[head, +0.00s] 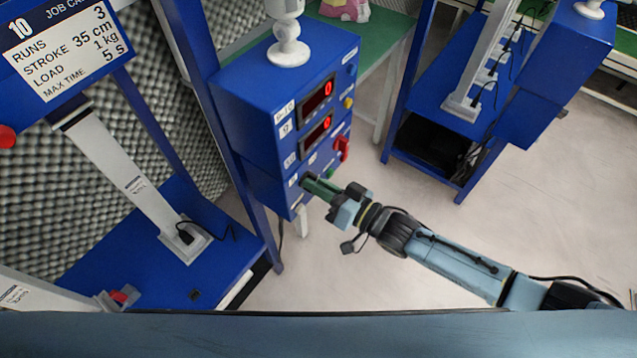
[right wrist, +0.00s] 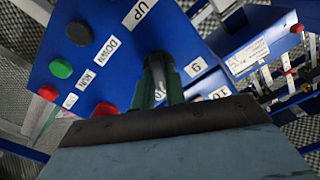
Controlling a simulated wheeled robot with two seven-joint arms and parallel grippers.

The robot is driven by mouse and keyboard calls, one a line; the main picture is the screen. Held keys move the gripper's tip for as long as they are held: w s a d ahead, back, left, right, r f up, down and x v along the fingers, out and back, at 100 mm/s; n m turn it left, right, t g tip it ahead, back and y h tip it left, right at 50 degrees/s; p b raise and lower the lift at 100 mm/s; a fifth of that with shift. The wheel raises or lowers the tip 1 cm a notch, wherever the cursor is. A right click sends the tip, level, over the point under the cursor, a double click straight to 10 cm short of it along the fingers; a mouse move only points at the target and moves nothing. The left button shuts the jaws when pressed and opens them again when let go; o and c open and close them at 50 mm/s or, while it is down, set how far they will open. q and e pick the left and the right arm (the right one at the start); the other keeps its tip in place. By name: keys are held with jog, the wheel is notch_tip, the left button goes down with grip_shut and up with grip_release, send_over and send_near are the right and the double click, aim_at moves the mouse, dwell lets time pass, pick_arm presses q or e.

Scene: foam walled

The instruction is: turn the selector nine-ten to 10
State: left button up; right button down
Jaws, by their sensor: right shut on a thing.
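The blue control box (head: 262,150) stands at the middle of the head view, with two red displays that each read 0. My right gripper (head: 308,182) reaches in from the right to the lower part of its front. In the right wrist view the fingers (right wrist: 162,85) are shut on a dark knob (right wrist: 157,60), which I take to be the selector. A "9" label (right wrist: 195,67) and a "10" label (right wrist: 220,93) lie to the right of the fingers. The fingers hide most of the knob, so I cannot tell which way it points. My left gripper is not in view.
Near the fingers are a green button (right wrist: 61,68), a black button (right wrist: 79,33) and red buttons (right wrist: 48,92). A red switch (head: 342,148) protrudes above my right gripper. A blue frame post (head: 228,130) stands left of the box. The floor (head: 350,225) is open below.

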dwell(0.4)
jog(key=c, duration=1.4)
grip_release()
jog(key=shift+c, duration=0.2)
jog(key=v, duration=1.3)
jog(key=shift+d, duration=0.2)
jog(key=shift+s, duration=0.1)
